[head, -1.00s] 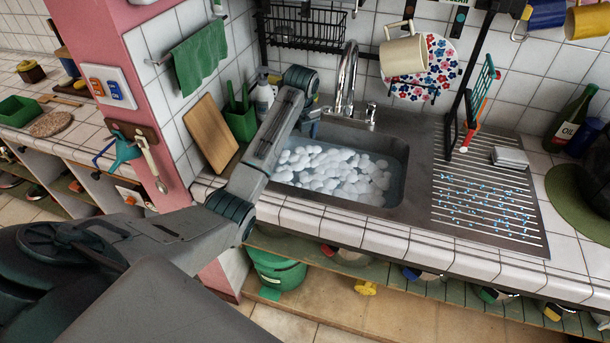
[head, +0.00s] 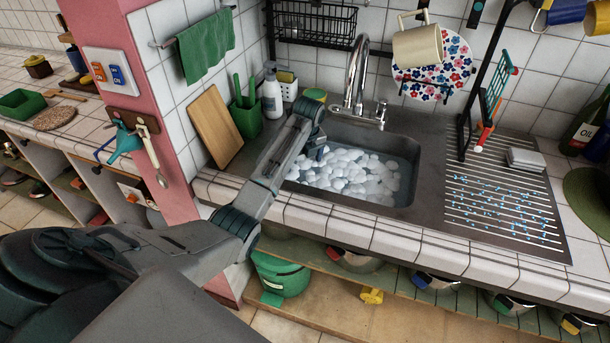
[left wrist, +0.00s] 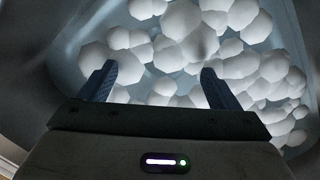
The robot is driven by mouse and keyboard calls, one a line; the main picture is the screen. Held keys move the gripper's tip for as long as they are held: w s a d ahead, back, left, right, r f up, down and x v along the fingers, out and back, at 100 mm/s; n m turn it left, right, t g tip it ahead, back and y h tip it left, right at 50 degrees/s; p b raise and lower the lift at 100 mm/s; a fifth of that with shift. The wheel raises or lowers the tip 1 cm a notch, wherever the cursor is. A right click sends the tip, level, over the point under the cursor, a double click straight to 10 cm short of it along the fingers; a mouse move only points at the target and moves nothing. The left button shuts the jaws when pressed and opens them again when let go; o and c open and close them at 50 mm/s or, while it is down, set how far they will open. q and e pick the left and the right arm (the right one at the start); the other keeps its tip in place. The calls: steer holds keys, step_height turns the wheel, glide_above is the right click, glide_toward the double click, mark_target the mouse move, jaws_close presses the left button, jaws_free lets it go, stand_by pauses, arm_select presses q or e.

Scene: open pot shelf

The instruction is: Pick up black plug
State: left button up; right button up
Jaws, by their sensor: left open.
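The sink (head: 425,160) is filled with water and a heap of white foam balls (head: 350,175). I see no black plug in either view; the foam covers much of the basin. My left gripper (head: 318,150) points down into the left part of the sink, mostly hidden behind its own wrist in the head view. In the left wrist view, my left gripper (left wrist: 159,74) is open, with its two blue fingers apart over or among the foam balls (left wrist: 185,25). Nothing solid other than foam shows between the fingers. My right gripper is in neither view.
A faucet (head: 357,75) stands behind the sink. A soap bottle (head: 272,95), a green utensil holder (head: 246,118) and a cutting board (head: 215,127) stand to the left.

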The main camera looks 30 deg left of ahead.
mark_target(305, 169)
arm_select(q)
steer(key=f, duration=0.2)
steer(key=f+p, duration=0.1)
steer(key=f, duration=0.1)
steer(key=shift+w, duration=0.4)
steer(key=shift+w+a+f, duration=0.1)
steer(key=shift+f, duration=0.55)
steer(key=c, duration=1)
